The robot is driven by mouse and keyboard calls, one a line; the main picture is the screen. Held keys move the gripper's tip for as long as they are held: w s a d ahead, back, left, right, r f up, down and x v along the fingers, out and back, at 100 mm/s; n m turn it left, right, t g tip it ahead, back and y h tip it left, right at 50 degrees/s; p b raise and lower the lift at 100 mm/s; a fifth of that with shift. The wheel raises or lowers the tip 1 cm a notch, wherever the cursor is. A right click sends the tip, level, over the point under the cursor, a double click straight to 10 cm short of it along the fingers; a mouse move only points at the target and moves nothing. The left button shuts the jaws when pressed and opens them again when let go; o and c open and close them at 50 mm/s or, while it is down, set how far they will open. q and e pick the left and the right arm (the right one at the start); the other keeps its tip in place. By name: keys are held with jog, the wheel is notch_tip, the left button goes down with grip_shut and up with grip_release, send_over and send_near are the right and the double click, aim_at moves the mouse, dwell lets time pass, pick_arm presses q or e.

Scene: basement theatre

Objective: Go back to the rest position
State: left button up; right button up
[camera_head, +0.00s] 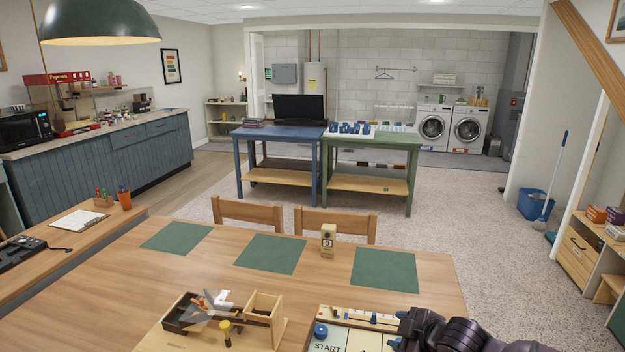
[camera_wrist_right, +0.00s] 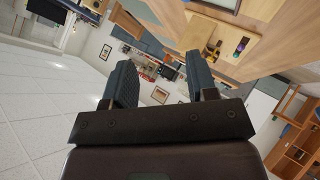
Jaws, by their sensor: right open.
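My right arm and dark gripper (camera_head: 408,332) come in at the bottom right of the head view, by the board on the near edge of the wooden table (camera_head: 190,262). In the right wrist view the two dark ribbed fingers of my right gripper (camera_wrist_right: 160,78) stand wide apart with nothing between them. That view is turned over, with the ceiling at lower left. My left gripper is not in the head view.
On the table are green mats (camera_head: 270,254), a small wooden block-shaped thing (camera_head: 328,240), a wooden box (camera_head: 263,311) with tools beside it, and a board marked START (camera_head: 335,338). Two chairs (camera_head: 245,213) stand behind. Blue and green tables stand farther back.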

jog(key=s+d+f+m+h, duration=0.1)
jog(key=s+d+f+m, duration=0.2)
jog(key=s, duration=0.6)
jog(key=s+d+f+m+t+h, duration=0.1)
jog(key=s+d+f+m+h, duration=0.1)
jog(key=s+f+m, duration=0.4)
jog(key=s+d+f+m+t+h, duration=0.1)
jog(key=s+d+f+m+h, duration=0.1)
jog(key=s, duration=1)
notch_tip(320, 180, down, 3)
jog(key=d+m, duration=0.1)
jog(key=m, duration=0.2)
jog(key=shift+d+r, duration=0.15)
jog(key=shift+d, duration=0.15)
jog(key=shift+s, duration=0.1)
